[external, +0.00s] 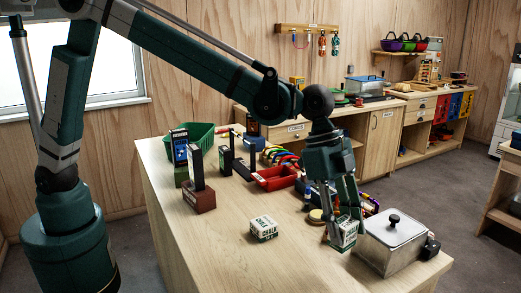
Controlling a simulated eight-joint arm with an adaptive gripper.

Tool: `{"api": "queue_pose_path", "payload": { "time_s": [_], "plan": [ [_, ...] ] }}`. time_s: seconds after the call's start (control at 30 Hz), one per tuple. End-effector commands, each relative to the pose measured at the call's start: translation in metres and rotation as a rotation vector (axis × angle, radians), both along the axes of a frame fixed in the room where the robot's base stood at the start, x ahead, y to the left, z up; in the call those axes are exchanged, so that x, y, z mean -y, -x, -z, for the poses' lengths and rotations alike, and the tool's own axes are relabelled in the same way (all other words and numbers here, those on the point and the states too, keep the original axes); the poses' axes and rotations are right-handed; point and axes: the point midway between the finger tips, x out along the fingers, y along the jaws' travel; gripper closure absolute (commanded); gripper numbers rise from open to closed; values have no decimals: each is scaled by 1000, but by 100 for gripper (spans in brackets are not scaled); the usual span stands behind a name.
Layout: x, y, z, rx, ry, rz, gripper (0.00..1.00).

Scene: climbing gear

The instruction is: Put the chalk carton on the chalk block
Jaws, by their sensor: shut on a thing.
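My gripper (339,229) points down over the front right part of the wooden table. It is shut on a small white and green chalk carton (344,236), beside the metal box. The fingers hide part of the carton, and I cannot tell whether it touches the table. A white and green chalk block (263,229) with "CHALK" lettering sits on the bare tabletop to the left of my gripper. Its top is clear, and a gap of table lies between it and the held carton.
A lidded metal box (391,241) with a black knob stands close right of my gripper. A red tray (275,178), a green bin (201,142) and a dark red block with an upright device (198,196) stand farther back. The table (215,240) is clear around the chalk block.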

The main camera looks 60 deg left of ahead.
Motion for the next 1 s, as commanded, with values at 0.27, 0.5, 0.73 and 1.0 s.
{"api": "queue_pose_path", "payload": {
  "time_s": [0.27, 0.5, 0.73, 1.0],
  "plan": [
    [-48, 6, -14, 0, 0, -41, 80],
    [-98, 18, -23, 0, 0, -84, 80],
    [-145, 33, -31, 0, 0, -125, 80],
    [-199, 56, -41, 0, 0, -172, 80]
  ]
}}
